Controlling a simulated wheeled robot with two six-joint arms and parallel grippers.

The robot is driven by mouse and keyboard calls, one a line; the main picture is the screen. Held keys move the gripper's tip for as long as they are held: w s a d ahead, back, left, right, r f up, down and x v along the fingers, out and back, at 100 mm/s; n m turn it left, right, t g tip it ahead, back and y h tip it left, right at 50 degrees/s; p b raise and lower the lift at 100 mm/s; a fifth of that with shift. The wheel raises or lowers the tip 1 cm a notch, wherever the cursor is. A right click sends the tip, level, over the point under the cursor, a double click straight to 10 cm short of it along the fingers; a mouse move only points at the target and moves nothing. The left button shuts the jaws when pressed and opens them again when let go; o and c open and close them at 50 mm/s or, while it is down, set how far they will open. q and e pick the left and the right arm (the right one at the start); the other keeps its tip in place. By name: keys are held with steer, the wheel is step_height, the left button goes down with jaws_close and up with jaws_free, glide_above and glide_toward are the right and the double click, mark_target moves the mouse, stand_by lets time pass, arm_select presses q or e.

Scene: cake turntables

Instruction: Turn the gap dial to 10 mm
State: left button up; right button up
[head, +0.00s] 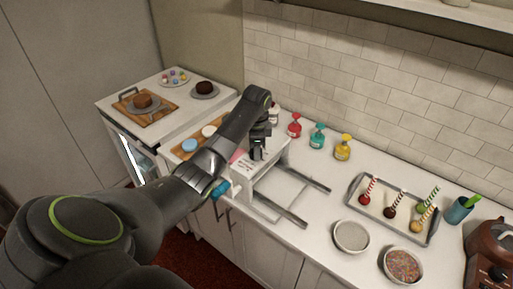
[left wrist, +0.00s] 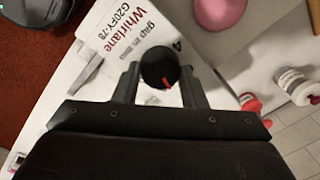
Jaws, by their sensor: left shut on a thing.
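The gap dial (left wrist: 155,62) is a round black knob with a red pointer mark, on a white panel (left wrist: 112,50) printed "Whirlane G20FY-78" and "gap". In the left wrist view the pointer is toward the gripper side of the knob. In the head view my left gripper (head: 257,153) reaches down onto the white machine (head: 266,175); the dial is hidden there. My right gripper is not in view.
Two rails (head: 280,211) extend from the machine over the counter. Red (head: 295,127), teal (head: 318,137) and yellow (head: 342,149) bottles stand behind. A tray (head: 350,207) of cake pops and two bowls (head: 351,236) (head: 403,264) are to the right.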

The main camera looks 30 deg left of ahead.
arm_select(q)
steer(key=shift+f+n, duration=0.1)
steer(key=shift+n, duration=1.5)
steer(key=o, duration=1)
